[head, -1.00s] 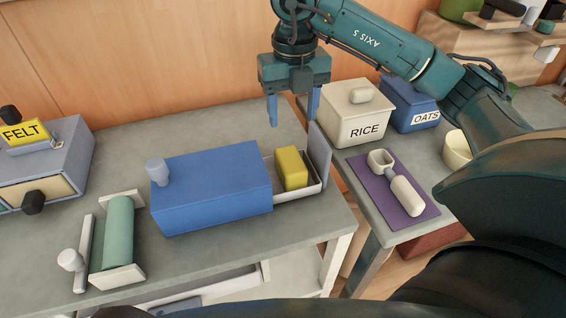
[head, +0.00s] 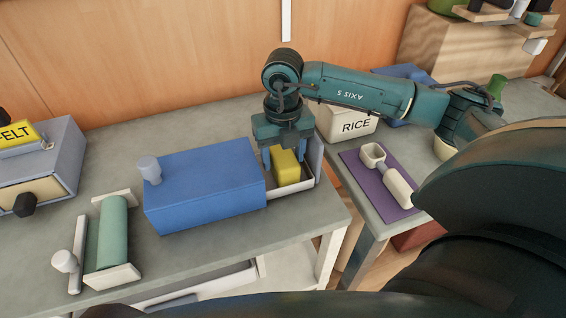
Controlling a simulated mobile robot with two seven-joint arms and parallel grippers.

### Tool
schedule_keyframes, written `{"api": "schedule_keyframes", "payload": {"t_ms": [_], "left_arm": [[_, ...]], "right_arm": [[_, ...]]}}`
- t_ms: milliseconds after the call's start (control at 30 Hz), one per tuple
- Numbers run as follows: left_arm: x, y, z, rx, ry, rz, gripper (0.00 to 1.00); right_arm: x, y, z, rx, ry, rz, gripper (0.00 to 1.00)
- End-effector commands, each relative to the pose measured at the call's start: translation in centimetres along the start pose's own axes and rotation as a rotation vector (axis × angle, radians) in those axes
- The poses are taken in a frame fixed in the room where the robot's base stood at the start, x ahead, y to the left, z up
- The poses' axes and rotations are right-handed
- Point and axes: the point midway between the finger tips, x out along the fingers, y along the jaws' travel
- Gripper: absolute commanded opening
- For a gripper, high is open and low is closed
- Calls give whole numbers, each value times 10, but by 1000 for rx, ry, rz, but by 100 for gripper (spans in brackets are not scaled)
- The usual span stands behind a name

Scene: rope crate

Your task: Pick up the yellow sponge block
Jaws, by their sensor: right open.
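The yellow sponge block (head: 286,168) sits in a shallow white tray (head: 294,190) at the right end of a blue box (head: 205,188). My right gripper (head: 283,158) is open and points down over the tray. One finger shows at the left of the sponge, by the end of the blue box, and the other at its right. I cannot tell whether either finger touches the sponge. My left gripper is not in view.
A grey upright panel (head: 316,158) stands at the tray's right end. A green roller (head: 107,235) and a grey drawer box (head: 50,165) stand to the left. The RICE box (head: 346,124) and a scoop (head: 388,175) on a purple mat (head: 366,191) are on the right table.

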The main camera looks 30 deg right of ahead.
Motion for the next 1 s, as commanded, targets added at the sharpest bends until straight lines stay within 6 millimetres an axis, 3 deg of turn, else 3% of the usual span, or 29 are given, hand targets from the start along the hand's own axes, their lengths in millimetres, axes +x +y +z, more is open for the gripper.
{"api": "schedule_keyframes", "payload": {"t_ms": [133, 667, 1000], "left_arm": [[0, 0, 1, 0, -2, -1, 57], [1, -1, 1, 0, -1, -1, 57], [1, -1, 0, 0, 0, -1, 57]], "right_arm": [[0, 0, 0, 0, 0, 0, 56], [-1, 0, 0, 0, -1, 1, 13], [-11, 1, 1, 1, -4, 2, 13]]}}
